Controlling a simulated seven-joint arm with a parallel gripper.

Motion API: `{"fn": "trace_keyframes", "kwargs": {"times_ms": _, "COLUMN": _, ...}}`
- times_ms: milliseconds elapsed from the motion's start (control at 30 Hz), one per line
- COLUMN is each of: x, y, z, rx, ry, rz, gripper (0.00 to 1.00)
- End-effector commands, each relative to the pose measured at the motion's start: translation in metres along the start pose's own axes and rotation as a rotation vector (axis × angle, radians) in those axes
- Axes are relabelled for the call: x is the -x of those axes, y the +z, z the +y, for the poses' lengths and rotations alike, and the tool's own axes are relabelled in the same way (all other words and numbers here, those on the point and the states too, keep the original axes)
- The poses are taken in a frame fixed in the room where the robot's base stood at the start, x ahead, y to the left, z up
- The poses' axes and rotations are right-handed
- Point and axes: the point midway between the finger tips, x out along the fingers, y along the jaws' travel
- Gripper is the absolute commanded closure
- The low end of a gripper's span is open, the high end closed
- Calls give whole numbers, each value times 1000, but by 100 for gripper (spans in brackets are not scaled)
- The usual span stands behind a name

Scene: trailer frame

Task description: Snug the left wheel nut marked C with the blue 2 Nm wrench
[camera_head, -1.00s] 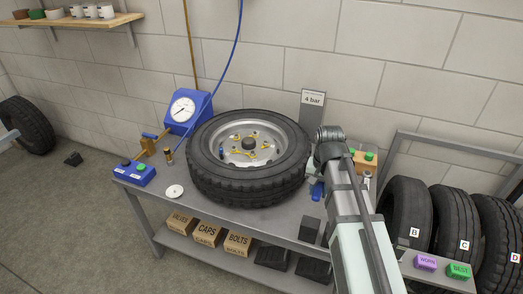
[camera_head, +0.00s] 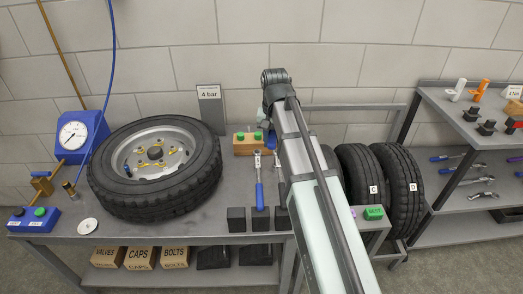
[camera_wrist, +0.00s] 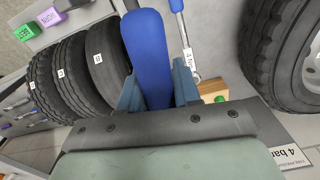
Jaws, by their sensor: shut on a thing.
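My gripper (camera_wrist: 158,88) is shut on a blue handle (camera_wrist: 148,45), seen in the wrist view between its two blue-grey fingers. The head of this tool is hidden. In the head view my arm hides most of the gripper, beside the wooden block. A second blue-handled wrench (camera_head: 259,192) lies on the bench left of my arm; a tag reading 4 N, partly cut, shows by a wrench (camera_wrist: 188,58) in the wrist view. The wheel (camera_head: 205,178) lies flat on the bench, with a silver rim and yellow parts around its hub (camera_head: 155,153). Nut letters are not readable.
A wooden block with green buttons (camera_head: 245,146) stands behind the bench wrench. Black blocks (camera_head: 236,219) line the front edge. A blue gauge (camera_head: 75,135) with a hose stands left of the wheel. Tyres (camera_head: 405,195) and a tool shelf (camera_head: 470,125) are at right.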

Motion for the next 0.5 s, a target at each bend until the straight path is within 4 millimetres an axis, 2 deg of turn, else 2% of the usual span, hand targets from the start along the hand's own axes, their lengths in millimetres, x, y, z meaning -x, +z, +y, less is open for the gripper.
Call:
{"fn": "trace_keyframes", "kwargs": {"times_ms": 100, "x": 14, "y": -10, "z": 7, "rx": -12, "ry": 0, "rz": 3, "gripper": 100}}
{"fn": "trace_keyframes", "kwargs": {"times_ms": 167, "x": 21, "y": -14, "z": 4, "rx": -8, "ry": -1, "rz": 3, "gripper": 100}}
{"fn": "trace_keyframes", "kwargs": {"times_ms": 500, "x": 27, "y": -11, "z": -42, "rx": 65, "ry": 0, "rz": 2, "gripper": 100}}
